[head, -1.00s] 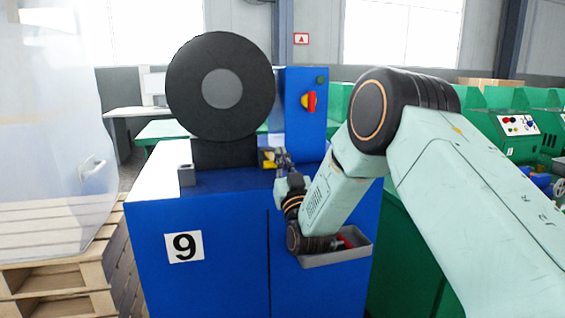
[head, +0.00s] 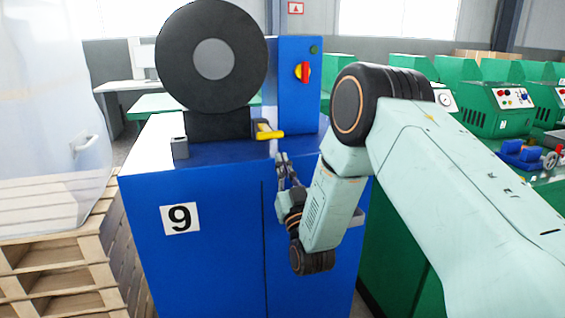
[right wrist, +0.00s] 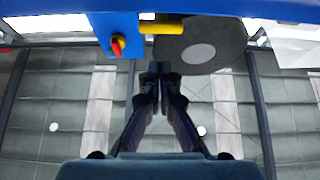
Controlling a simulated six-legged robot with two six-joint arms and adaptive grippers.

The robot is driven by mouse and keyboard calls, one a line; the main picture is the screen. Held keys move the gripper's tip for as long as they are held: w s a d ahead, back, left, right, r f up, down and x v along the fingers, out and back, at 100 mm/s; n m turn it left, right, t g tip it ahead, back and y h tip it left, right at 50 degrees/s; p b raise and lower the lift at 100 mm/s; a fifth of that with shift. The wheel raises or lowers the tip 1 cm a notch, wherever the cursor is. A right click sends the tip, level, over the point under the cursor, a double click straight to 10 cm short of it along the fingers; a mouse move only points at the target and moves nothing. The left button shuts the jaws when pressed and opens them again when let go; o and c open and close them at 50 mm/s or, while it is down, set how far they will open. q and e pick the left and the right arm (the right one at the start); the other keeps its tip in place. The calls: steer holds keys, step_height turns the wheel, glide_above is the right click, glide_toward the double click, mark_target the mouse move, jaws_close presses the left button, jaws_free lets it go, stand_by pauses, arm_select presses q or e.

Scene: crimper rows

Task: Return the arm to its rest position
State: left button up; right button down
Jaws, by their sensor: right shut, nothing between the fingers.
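My right arm comes in from the right in the head view, bent at the elbow. Its gripper (head: 283,160) is shut and empty, in front of the blue machine (head: 215,225) marked 9, just below a yellow handle (head: 268,133). In the right wrist view the shut fingers (right wrist: 155,82) point toward the machine, with the yellow handle (right wrist: 162,28) beyond the tips and apart from them. My left gripper is not in view.
A large dark disc (head: 240,85) and a red switch (head: 303,72) are on the machine. A grey tray (head: 352,218) is mostly hidden behind my arm. Wooden pallets (head: 50,255) with a wrapped load stand left. Green machines (head: 495,95) line the right.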

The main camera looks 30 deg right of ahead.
steer(key=shift+s+r, duration=0.1)
steer(key=shift+s, duration=0.05)
step_height(320, 180, down, 12)
steer(key=a+g+y, duration=0.2)
steer(key=g, duration=0.4)
steer(key=s+a+f+g+y, duration=0.1)
steer(key=s+a+f+g, duration=0.15)
steer(key=s+f, duration=0.35)
steer(key=s+a+f+g+y, duration=0.1)
steer(key=s+f+g, duration=0.25)
steer(key=f, duration=0.35)
steer(key=s+a+f+g, duration=0.1)
steer(key=s+f+g, duration=0.2)
steer(key=s, duration=0.8)
steer(key=s+a+f+n+g+y, duration=0.1)
steer(key=s+f+g, duration=0.3)
steer(key=s, duration=0.7)
steer(key=s+a+f+n+g, duration=0.1)
steer(key=s+a+f+g, duration=0.2)
steer(key=s, duration=0.9)
step_height(320, 180, down, 2)
steer(key=shift+a+g, duration=0.25)
steer(key=shift+g, duration=0.25)
